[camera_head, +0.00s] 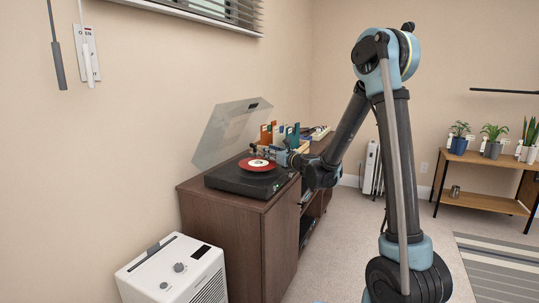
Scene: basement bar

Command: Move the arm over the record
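A black turntable (240,181) sits on the front end of a dark brown wooden cabinet (226,217), its clear lid (228,133) raised. A red record with a pale centre label (257,165) lies on it. My gripper (260,150) reaches in from the right, close to the record's back right edge. It is small in the picture, so I cannot tell whether its fingers are open, shut or touching anything. The turntable's arm cannot be made out clearly; my gripper and wrist cover that side.
Colourful upright sleeves (267,133) stand on the cabinet behind the turntable, close to my gripper. A white box-shaped appliance (172,272) stands at the cabinet's front. A plant shelf (484,199) stands at right.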

